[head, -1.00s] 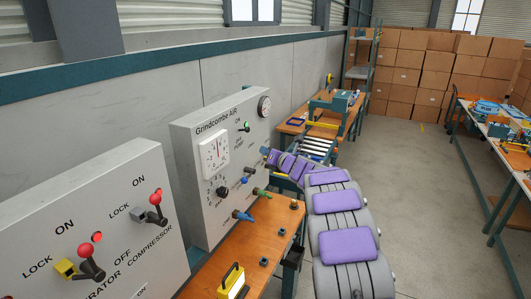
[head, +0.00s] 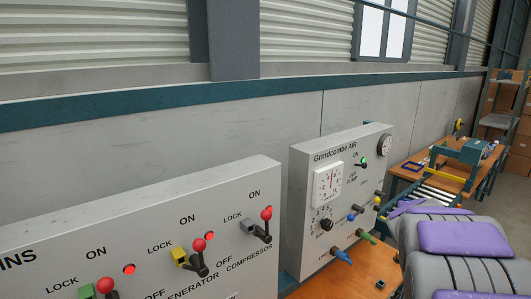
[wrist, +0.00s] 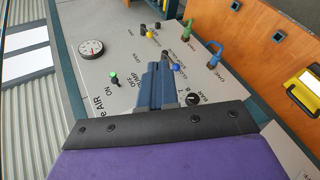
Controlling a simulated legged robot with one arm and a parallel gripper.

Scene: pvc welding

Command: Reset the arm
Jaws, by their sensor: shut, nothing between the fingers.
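My gripper (wrist: 166,72) shows in the wrist view as blue-grey jaws, shut and empty, in front of the Grindcombe AIR panel (wrist: 110,25). I cannot tell whether it touches the panel. My arm, grey with purple pads, reaches in from the lower right in the head view, beside the same panel (head: 304,237). The gripper itself is not clear there. The panel carries a round gauge (head: 384,145), a green-lit switch (head: 364,163), a black dial (head: 326,225) and blue and green fittings. The jaws cover part of the panel face in the wrist view.
A MAINS panel (head: 215,190) with red-knobbed levers stands at left. A wooden bench (head: 350,275) lies below the AIR panel; a yellow object (wrist: 305,88) rests on it in the wrist view. A farther bench (head: 410,172) holds a blue machine. Wall behind.

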